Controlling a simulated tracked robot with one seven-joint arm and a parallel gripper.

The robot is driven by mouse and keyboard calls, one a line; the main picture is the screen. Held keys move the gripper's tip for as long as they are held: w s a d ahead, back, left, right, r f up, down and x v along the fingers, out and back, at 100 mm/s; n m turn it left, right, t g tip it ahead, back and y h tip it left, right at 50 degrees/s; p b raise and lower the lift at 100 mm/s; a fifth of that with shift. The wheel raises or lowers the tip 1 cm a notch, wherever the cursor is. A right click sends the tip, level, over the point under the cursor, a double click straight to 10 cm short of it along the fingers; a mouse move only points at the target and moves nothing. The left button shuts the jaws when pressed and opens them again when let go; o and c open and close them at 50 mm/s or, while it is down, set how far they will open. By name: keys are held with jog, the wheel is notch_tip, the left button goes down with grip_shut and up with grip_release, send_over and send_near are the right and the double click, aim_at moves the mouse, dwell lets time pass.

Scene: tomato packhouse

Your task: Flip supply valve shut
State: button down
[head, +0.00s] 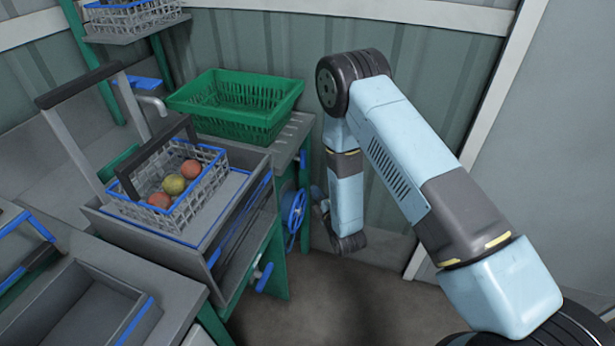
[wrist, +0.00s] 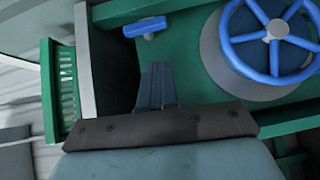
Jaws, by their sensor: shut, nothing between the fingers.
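A small blue lever handle (wrist: 146,27) sits on the green frame in the wrist view, lying roughly crosswise in that picture. I take it to be the supply valve's lever; it also shows low on the bench's right side in the head view (head: 264,278), beside a pale fitting. My gripper (wrist: 158,70) is shut and empty, its fingertips just below the lever in the wrist picture with a gap visible between them. In the head view my fingers are not clearly visible at the end of my folded arm.
A blue handwheel (wrist: 272,35) on a grey round hub stands right of the lever; it also shows in the head view (head: 295,212). A wire basket (head: 205,205) with several tomatoes stands on the bench. A green crate (head: 240,128) is behind it. The floor right of the bench is clear.

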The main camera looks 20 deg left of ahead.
jog(key=shift+s+f+n+y, duration=0.4)
jog(key=shift+s+f+n, duration=0.1)
jog(key=shift+s+f, duration=0.55)
jog(key=shift+w+a, duration=0.15)
send_near(301, 168)
jog(key=a, duration=0.4)
jog(key=shift+w+f, duration=0.1)
jog(key=shift+w, duration=2.1)
